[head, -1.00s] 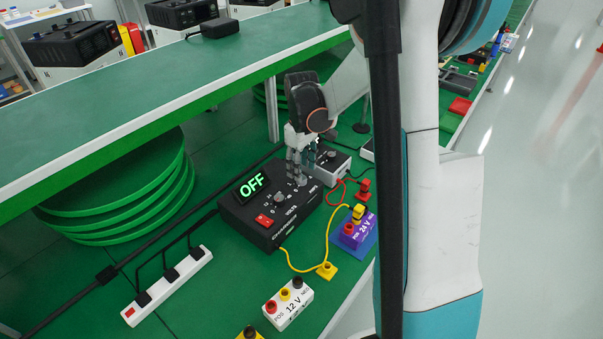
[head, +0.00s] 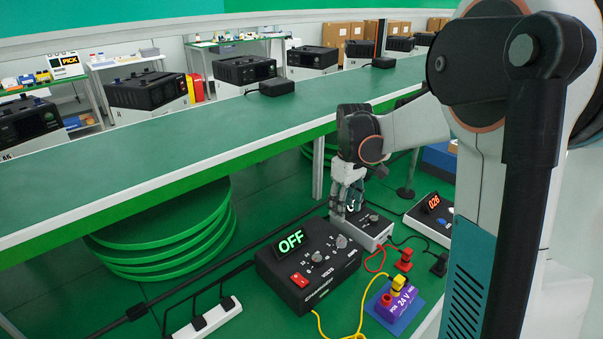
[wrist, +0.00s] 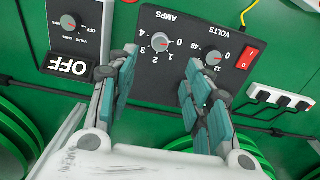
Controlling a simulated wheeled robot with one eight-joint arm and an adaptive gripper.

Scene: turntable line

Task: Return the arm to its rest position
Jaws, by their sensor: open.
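My gripper (head: 347,202) is open and empty, with its fingers pointing down. It also shows in the wrist view (wrist: 160,75), with the two fingers well apart. No contact shows. The supply's display reads OFF. My arm comes in from the upper right in the head view.
A green shelf (head: 130,130) runs over the bench, close to my arm. Stacked green discs (head: 170,255) lie under it. A purple 24 V block (head: 397,303), a red plug (head: 404,260), cables and a power strip (head: 207,322) are on the bench. A meter reading 026 (head: 431,215) stands at right.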

